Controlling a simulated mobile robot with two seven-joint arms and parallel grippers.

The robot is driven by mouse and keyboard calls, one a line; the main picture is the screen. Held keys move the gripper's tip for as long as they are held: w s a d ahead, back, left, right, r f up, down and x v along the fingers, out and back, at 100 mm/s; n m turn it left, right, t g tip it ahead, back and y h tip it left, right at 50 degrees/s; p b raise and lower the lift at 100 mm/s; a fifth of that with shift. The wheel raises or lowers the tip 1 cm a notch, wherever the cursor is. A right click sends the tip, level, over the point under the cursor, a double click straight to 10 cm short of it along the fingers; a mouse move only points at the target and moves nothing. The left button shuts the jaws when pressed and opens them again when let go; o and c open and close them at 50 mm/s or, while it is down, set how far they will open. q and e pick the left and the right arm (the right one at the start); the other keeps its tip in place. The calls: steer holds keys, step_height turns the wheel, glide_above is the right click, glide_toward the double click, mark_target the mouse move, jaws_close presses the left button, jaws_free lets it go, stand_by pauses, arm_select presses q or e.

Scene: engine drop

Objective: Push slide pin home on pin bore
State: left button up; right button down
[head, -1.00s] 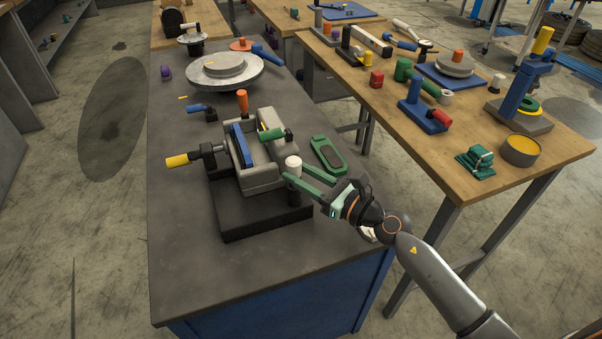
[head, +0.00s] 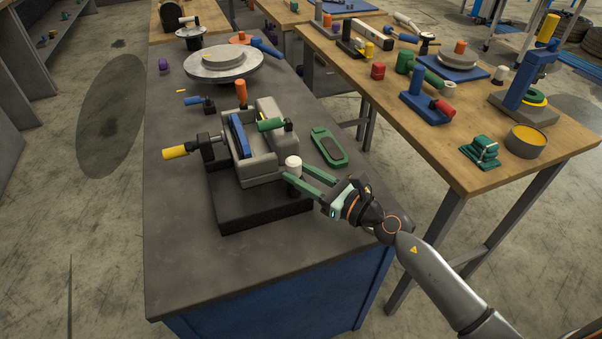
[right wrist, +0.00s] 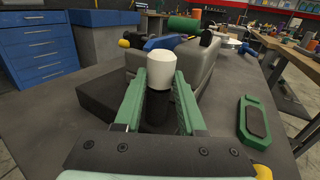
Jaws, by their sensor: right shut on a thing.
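My right gripper (head: 310,184) is shut on a white-topped dark pin, its white top (head: 293,163) standing above the green fingers. In the right wrist view the white top (right wrist: 160,68) sits between the fingertips, with a dark cylinder below it. I take this to be the slide pin. It is roughly upright at the front right of the grey caliper-like body (head: 262,173). Any bore under the pin is hidden, so I cannot tell how deep it sits. My left gripper is not in view.
The grey body stands on a dark base block (head: 255,213), with a yellow-handled screw (head: 176,152) on its left. A green oblong part (head: 328,147) lies on the bench to the right. The front of the grey bench (head: 220,270) is clear.

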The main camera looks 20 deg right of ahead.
arm_select(q)
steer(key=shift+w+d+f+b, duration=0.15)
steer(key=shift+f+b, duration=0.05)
steer(key=shift+b, duration=0.1)
arm_select(e)
steer(key=shift+f, duration=0.4)
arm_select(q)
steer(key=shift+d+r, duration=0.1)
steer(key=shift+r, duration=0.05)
arm_select(e)
steer(key=shift+c, duration=2.1)
jaws_free()
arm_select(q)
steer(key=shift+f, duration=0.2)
arm_select(e)
steer(key=shift+s+d+f, duration=0.1)
steer(key=shift+s+d, duration=0.05)
steer(key=shift+s, duration=0.1)
arm_select(q)
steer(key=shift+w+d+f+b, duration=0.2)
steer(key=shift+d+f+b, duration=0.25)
steer(key=shift+b, duration=0.5)
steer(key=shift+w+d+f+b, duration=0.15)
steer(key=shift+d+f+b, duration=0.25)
steer(key=shift+b, duration=0.5)
arm_select(e)
steer(key=v, duration=1.2)
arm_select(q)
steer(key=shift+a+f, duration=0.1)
